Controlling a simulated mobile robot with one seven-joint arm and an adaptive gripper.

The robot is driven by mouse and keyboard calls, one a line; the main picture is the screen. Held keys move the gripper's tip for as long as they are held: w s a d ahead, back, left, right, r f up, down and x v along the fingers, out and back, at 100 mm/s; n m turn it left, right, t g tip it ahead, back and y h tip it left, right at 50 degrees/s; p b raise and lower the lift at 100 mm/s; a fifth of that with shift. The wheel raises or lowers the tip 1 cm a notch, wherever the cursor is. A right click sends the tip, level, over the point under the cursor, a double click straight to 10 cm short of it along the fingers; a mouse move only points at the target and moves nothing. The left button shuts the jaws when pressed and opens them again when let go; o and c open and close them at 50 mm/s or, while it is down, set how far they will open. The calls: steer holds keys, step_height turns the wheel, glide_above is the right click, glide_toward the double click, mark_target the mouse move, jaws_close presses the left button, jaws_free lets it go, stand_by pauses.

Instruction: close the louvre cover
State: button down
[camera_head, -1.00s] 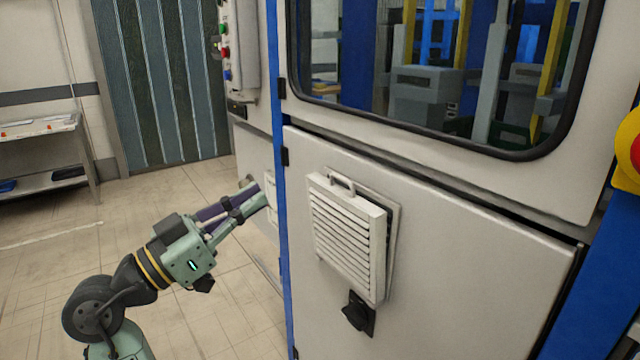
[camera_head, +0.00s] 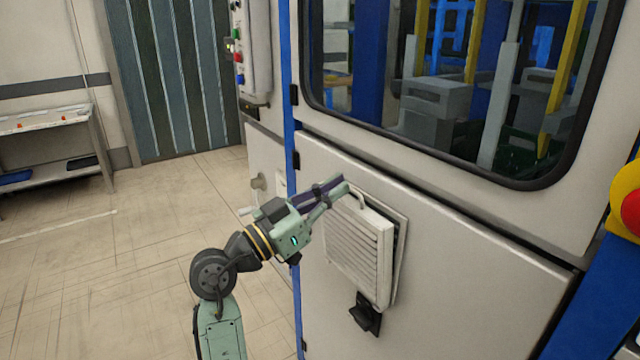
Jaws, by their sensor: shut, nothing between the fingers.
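The white louvre cover (camera_head: 358,246) is on the lower panel of the machine cabinet. It stands ajar, with a dark gap along its right side between it and its frame (camera_head: 402,240). A small handle (camera_head: 352,194) sits at its top edge. My gripper (camera_head: 343,186) is shut and empty, at the cover's upper left corner near the handle. It overlaps the corner in the picture; I cannot tell whether it touches.
A black rotary knob (camera_head: 365,314) sits below the cover. A blue post (camera_head: 291,130) runs left of the panel. A red and yellow button (camera_head: 629,212) is at the right edge. The floor at left is clear, with a shelf (camera_head: 60,140) beyond.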

mark_target(350, 205)
steer(key=shift+f, duration=0.1)
steer(key=d, duration=0.1)
steer(key=w+d+y, duration=0.1)
steer(key=w+d+g, duration=0.1)
steer(key=shift+w+r, duration=0.1)
steer(key=shift+r, duration=0.2)
steer(key=shift+a, duration=0.1)
stand_by(0.4)
